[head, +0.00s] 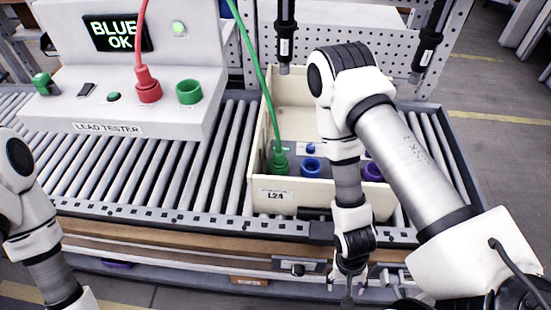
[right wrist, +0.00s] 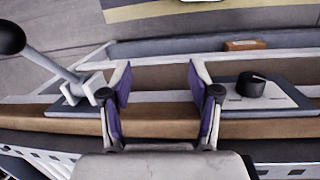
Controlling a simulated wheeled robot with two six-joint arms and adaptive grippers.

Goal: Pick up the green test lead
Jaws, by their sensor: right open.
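The green test lead (head: 258,62) hangs from the top of the head view. Its green plug (head: 280,162) is at the left side of the cream bin (head: 252,170) labelled L2A, next to a blue socket (head: 311,168). My right gripper (head: 347,287) points down in front of the bin, over the conveyor's front edge, apart from the lead. In the right wrist view its fingers (right wrist: 157,82) are open with nothing between them. My right arm hides part of the bin. My left arm shows at the left edge, but its gripper is out of frame.
The lead tester (head: 60,118) stands on the rollers at left, its screen reading BLUE OK. A red lead (head: 148,85) is in it beside an empty-looking green socket (head: 189,92). Dark tools hang above the bin. A black knob (right wrist: 251,84) and a lever (right wrist: 60,70) sit on the front edge.

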